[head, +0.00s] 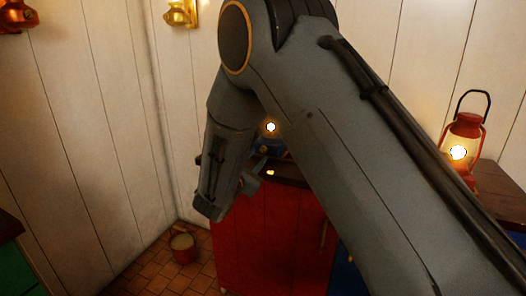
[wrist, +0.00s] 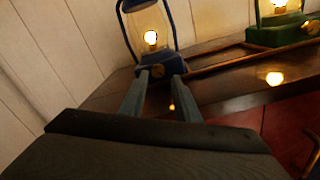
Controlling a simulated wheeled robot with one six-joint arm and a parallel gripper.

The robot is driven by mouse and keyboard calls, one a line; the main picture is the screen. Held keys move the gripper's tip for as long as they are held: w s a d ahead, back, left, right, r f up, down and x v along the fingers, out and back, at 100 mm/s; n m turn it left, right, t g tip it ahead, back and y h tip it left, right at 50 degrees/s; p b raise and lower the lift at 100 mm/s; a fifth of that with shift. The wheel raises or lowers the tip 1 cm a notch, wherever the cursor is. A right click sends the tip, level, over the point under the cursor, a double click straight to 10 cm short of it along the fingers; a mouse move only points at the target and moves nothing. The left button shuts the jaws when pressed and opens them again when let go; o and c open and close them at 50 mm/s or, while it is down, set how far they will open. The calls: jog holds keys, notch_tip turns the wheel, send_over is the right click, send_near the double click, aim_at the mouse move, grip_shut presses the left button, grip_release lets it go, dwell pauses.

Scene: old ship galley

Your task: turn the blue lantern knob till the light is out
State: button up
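The blue lantern (wrist: 168,64) stands on the dark counter against the wall, and its light (wrist: 151,38) glows. In the head view the blue lantern (head: 272,148) is partly hidden behind my arm; its light shows there too. A small brass knob (wrist: 157,71) is low on the front of its base, facing my gripper. My gripper (wrist: 160,75) is open, its two fingers apart and pointing at the base. The knob shows between the fingertips; I cannot tell whether they touch it. In the head view my gripper (head: 254,178) is mostly hidden.
A lit green lantern (wrist: 277,33) stands right of the blue one, with a low brown rail (wrist: 220,62) between. A lit red lantern (head: 464,140) is farther right. The counter top (wrist: 215,95) has bright reflections. Below is a red cabinet (head: 275,240); a bucket (head: 184,247) stands on the floor.

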aim_at(263, 150)
jog(key=shift+x, duration=2.85)
grip_shut()
